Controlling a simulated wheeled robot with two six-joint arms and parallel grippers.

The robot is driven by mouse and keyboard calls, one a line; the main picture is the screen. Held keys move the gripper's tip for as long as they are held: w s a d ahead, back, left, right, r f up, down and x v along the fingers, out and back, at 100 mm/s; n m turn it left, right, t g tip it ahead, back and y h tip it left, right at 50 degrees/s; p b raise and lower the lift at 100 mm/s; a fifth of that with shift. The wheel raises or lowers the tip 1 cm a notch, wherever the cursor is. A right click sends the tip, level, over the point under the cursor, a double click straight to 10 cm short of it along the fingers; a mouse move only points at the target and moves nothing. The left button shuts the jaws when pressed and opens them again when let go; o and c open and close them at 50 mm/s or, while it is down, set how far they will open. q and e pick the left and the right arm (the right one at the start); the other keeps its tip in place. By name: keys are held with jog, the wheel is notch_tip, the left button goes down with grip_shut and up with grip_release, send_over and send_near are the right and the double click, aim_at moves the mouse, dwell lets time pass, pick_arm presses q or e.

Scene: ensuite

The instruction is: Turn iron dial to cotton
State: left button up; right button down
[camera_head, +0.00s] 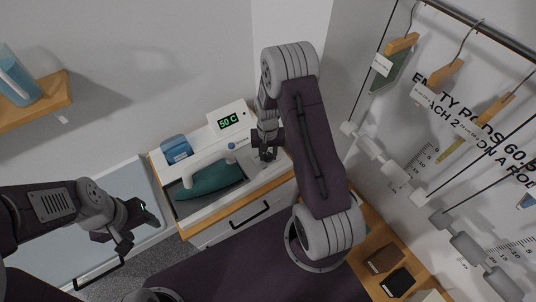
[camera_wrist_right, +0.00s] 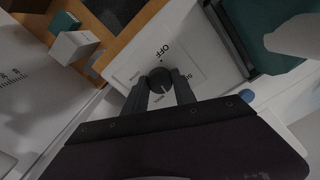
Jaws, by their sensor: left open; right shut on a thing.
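The iron (camera_head: 208,182), teal with a white handle, lies on a white-topped cabinet in the head view. A small display box (camera_head: 229,121) behind it reads 50 C in green. In the right wrist view, a dark round dial (camera_wrist_right: 160,79) sits on a white panel (camera_wrist_right: 135,60). OFF is legible above it and "SI…" at its right; the lower labels are too small to read surely. My right gripper (camera_wrist_right: 162,90) is shut on the dial, a finger at each side. Its pointer direction is unclear. My left gripper (camera_head: 135,224) is open and empty, left of the cabinet.
A blue object (camera_head: 175,148) stands behind the iron. A pale blue-topped surface (camera_head: 110,205) lies at the left. A wooden shelf (camera_head: 45,103) is on the left wall. Hangers, rods and weights hang at the right, above a wooden top (camera_head: 365,225).

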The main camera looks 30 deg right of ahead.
aim_at(268, 155)
jog(key=m, duration=0.6)
jog(key=shift+w+d+r+m, duration=0.1)
jog(key=shift+w+r+m, duration=0.05)
jog(key=shift+w+m, duration=0.15)
jog(key=m+b, duration=0.1)
jog(key=m, duration=1.1)
jog(key=shift+m, duration=0.3)
jog(key=m, duration=0.5)
jog(key=shift+m, duration=0.3)
jog(key=shift+s+m, duration=0.1)
jog(key=shift+m, duration=0.2)
jog(key=c, duration=1)
grip_release()
jog(key=shift+s, duration=0.1)
notch_tip(268, 155, up, 9)
jog(key=shift+f+b, duration=0.1)
jog(key=shift+b, duration=0.8)
